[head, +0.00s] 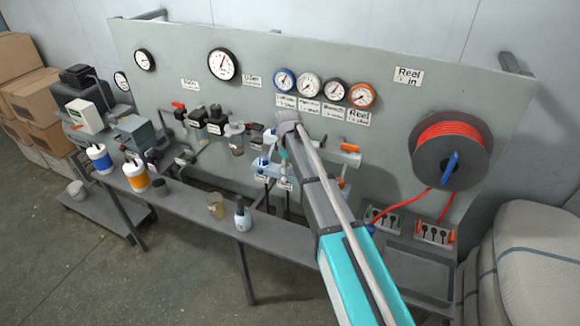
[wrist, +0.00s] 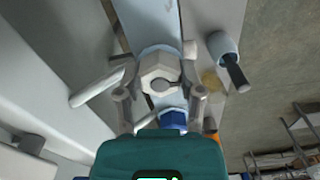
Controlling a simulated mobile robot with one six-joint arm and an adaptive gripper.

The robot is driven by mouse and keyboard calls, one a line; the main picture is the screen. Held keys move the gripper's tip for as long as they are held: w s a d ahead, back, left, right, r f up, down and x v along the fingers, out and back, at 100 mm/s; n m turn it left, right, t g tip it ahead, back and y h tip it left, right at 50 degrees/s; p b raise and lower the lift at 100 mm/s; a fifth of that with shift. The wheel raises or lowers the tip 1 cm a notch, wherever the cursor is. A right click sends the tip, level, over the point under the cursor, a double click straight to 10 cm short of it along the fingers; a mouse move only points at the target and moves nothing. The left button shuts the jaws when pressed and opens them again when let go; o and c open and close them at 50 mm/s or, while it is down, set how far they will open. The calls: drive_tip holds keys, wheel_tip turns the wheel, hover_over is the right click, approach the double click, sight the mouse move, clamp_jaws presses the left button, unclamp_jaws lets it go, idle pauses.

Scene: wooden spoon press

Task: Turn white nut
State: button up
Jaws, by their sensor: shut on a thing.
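The white nut (wrist: 157,70) shows in the wrist view as a pale, faceted piece between my fingers. My gripper (wrist: 160,88) has one finger on each side of it and is shut on it. A blue part (wrist: 173,120) sits just below the nut in the picture, close to my palm. In the head view, my arm covers most of the gripper and I cannot make out the nut there. White and blue fittings (head: 264,163) show on the panel just left of my arm.
A grey panel (head: 180,60) carries gauges, valves and a red hose reel (head: 452,150). On the narrow bench (head: 190,205) stand a dark-capped bottle (head: 242,216), a jar (head: 216,206) and an orange-banded container (head: 135,175). Wrapped bales (head: 530,260) stand at the right.

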drive_tip(key=m, duration=0.6)
drive_tip(key=shift+a, duration=0.2)
drive_tip(key=m, duration=0.5)
drive_tip(key=shift+w, duration=0.1)
drive_tip(key=shift+m, duration=0.3)
drive_tip(key=o, duration=1.2)
drive_tip(key=shift+c, duration=0.2)
